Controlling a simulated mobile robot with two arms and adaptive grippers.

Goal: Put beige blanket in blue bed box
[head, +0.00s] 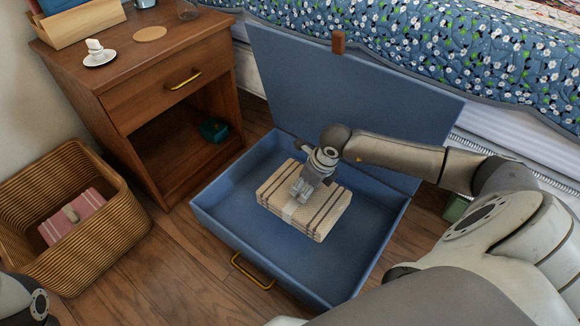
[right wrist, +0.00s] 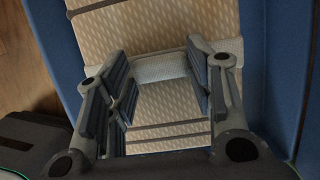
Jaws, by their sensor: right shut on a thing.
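The beige blanket (head: 325,217) is a folded bundle with dark stripes and a pale band around it. In the head view it is within the walls of the open blue bed box (head: 245,232); I cannot tell whether it rests on the box floor. My right gripper (head: 302,190) is shut on the blanket at the band, from above. In the right wrist view the fingers (right wrist: 160,90) stand on either side of the band, with the blanket (right wrist: 165,103) filling the middle. My left gripper is out of view.
The box's blue lid (head: 310,85) stands raised behind it, against the flowered bed (head: 430,35). A wicker basket (head: 105,245) with a pink striped cloth (head: 75,215) is at left. Bare floor (head: 185,265) separates basket and box.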

